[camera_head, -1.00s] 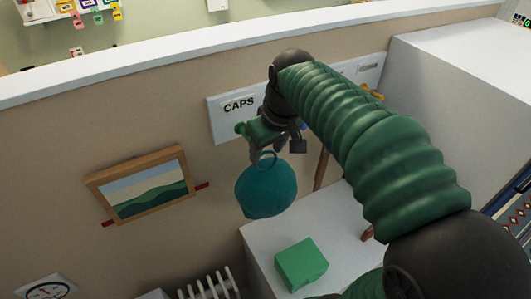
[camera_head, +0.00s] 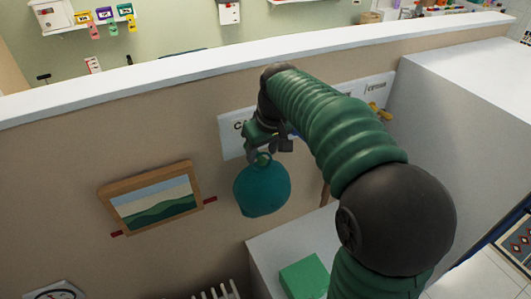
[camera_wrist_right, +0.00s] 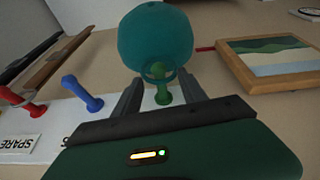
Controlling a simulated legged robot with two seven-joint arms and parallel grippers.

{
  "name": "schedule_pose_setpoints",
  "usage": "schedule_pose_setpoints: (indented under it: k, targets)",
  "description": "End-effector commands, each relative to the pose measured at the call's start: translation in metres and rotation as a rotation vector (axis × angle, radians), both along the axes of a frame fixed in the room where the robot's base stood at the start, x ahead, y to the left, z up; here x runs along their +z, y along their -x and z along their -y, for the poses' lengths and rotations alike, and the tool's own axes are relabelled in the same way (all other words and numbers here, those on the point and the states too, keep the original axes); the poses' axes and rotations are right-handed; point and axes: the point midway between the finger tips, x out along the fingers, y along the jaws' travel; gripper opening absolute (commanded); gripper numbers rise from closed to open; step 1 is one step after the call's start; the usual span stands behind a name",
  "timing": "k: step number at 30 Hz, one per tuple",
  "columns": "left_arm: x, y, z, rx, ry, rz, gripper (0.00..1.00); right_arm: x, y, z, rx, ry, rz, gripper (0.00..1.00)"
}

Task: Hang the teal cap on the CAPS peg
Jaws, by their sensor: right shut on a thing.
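The teal cap (camera_head: 262,188) hangs crown down below my right gripper (camera_head: 265,150), which is shut on it near its loop. In the right wrist view the cap (camera_wrist_right: 155,38) is just beyond the fingers of my right gripper (camera_wrist_right: 158,92). The green peg (camera_wrist_right: 162,92) stands out from the white board between these fingers, and the cap's loop overlaps its head. I cannot tell whether the loop is around the peg. The CAPS label (camera_head: 238,126) is mostly hidden by my right gripper. My left gripper is not in view.
Blue (camera_wrist_right: 82,92) and red (camera_wrist_right: 22,103) pegs stand beside the green one, near a SPARE label (camera_wrist_right: 22,143). A framed picture (camera_head: 153,198) hangs left of the cap. A green box (camera_head: 305,277) sits on the white surface (camera_head: 285,245) below. A tall white cabinet (camera_head: 440,90) is at right.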

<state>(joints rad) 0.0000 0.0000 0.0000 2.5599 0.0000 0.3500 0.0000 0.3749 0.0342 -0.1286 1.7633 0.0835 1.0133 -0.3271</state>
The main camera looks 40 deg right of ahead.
Motion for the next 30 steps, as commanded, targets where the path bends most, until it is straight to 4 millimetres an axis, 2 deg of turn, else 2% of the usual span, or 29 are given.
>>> schedule_pose_setpoints:
  k: [8, 15, 30]
  targets:
    - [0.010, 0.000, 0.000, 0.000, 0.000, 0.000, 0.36, 0.000, -0.019, 0.006, 0.000, 0.001, -0.001, 0.00]
    - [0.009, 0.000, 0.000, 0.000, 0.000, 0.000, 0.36, -0.009, -0.030, 0.010, 0.000, 0.000, 0.000, 0.00]
    - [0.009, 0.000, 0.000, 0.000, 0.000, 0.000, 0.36, -0.013, -0.032, 0.010, 0.000, 0.000, 0.000, 0.00]
